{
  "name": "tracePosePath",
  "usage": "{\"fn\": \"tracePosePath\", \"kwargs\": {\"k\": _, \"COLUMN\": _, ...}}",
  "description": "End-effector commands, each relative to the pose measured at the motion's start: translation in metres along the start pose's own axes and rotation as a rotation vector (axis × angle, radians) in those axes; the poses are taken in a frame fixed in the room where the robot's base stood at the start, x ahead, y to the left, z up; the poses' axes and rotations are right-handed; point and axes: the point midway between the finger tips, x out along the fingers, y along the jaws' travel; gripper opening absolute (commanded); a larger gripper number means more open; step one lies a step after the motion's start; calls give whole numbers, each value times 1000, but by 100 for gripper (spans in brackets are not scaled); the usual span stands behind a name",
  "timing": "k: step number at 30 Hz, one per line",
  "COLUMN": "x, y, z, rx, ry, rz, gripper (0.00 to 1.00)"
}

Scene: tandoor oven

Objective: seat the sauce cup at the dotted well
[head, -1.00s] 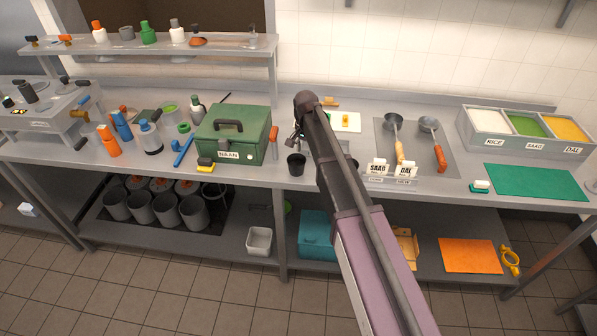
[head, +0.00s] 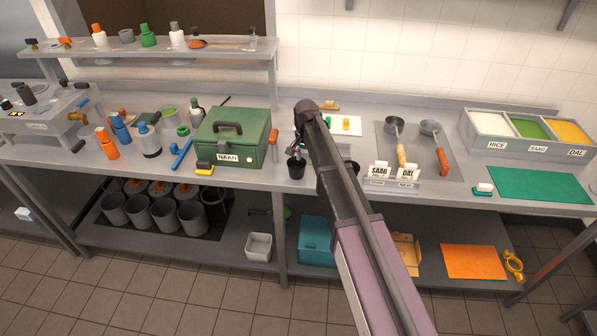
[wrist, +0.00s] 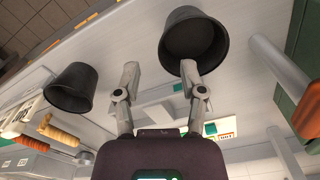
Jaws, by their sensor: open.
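A small black cup (head: 296,169) stands on the counter, just right of the green NAAN box. In the wrist view this cup (wrist: 191,42) is at the top, its dark opening towards my gripper. A second black cup (wrist: 70,88) is at left in the wrist view; in the head view it is partly behind my arm (head: 354,167). My gripper (wrist: 159,72) is open and empty. Its right finger overlaps the near cup's rim; I cannot tell if they touch. The left finger is clear of both cups. I cannot make out a dotted well.
The NAAN box (head: 232,137) stands close left of the near cup. SAAG and DAL label cards (head: 379,170) stand at the counter front, right of my arm. Ladles (head: 396,140) lie on a grey mat behind. A green mat (head: 540,185) lies far right.

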Motion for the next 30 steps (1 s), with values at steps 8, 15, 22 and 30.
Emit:
{"fn": "tracePosePath", "kwargs": {"k": 8, "x": 24, "y": 1, "z": 2, "rx": 0, "ry": 0, "rz": 0, "gripper": 53}}
{"fn": "tracePosePath", "kwargs": {"k": 15, "x": 41, "y": 1, "z": 2, "rx": 0, "ry": 0, "rz": 0, "gripper": 53}}
{"fn": "tracePosePath", "kwargs": {"k": 22, "x": 47, "y": 1, "z": 2, "rx": 0, "ry": 0, "rz": 0, "gripper": 53}}
{"fn": "tracePosePath", "kwargs": {"k": 30, "x": 46, "y": 1, "z": 2, "rx": 0, "ry": 0, "rz": 0, "gripper": 53}}
